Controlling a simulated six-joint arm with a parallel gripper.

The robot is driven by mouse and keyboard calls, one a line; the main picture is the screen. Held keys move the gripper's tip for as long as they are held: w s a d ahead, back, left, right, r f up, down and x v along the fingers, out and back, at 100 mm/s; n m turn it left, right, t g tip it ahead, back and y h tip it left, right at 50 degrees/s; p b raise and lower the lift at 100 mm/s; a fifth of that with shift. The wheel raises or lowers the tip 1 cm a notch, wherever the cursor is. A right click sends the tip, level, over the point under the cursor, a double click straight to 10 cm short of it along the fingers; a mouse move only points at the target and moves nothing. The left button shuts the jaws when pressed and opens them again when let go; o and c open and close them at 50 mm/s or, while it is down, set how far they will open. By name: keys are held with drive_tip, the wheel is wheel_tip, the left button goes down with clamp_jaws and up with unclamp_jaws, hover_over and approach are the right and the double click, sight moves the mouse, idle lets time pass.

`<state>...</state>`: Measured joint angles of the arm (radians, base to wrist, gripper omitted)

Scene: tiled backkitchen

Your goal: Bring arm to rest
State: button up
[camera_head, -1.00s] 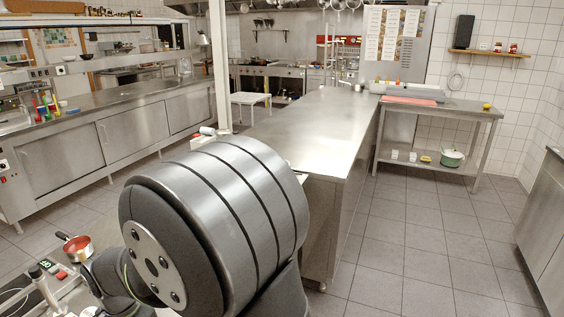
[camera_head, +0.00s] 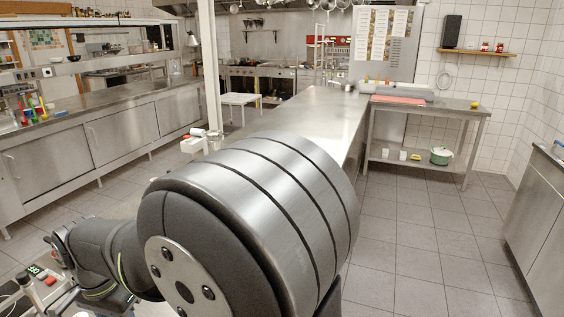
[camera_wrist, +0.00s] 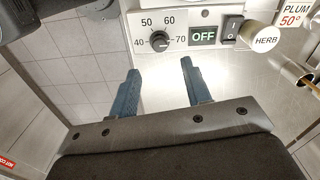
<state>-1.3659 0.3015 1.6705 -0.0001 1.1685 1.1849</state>
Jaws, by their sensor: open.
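My gripper (camera_wrist: 160,74) shows in the wrist view with its two blue fingers wide apart and nothing between them. The fingertips point toward a pale panel with a black dial (camera_wrist: 160,41) marked 40 to 70, an OFF display (camera_wrist: 203,36) and a black rocker switch (camera_wrist: 233,29). I cannot tell how far the fingers are from the panel. In the head view my arm's large grey joint fills the lower middle, and the gripper is hidden or out of frame.
In the wrist view, a white cap labelled HERB (camera_wrist: 264,39) and a PLUM 50° label (camera_wrist: 293,14) are at the right. In the head view, a steel counter (camera_head: 318,112) stands beyond my arm. Tiled floor (camera_head: 425,235) is clear at the right.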

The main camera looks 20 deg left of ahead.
wheel_tip(320, 180, up, 9)
wheel_tip(320, 180, down, 18)
drive_tip(key=shift+r, duration=0.15)
drive_tip(key=shift+r+n, duration=0.2)
drive_tip(key=shift+n, duration=0.7)
drive_tip(key=n, duration=1.5)
drive_tip(key=shift+n, duration=0.3)
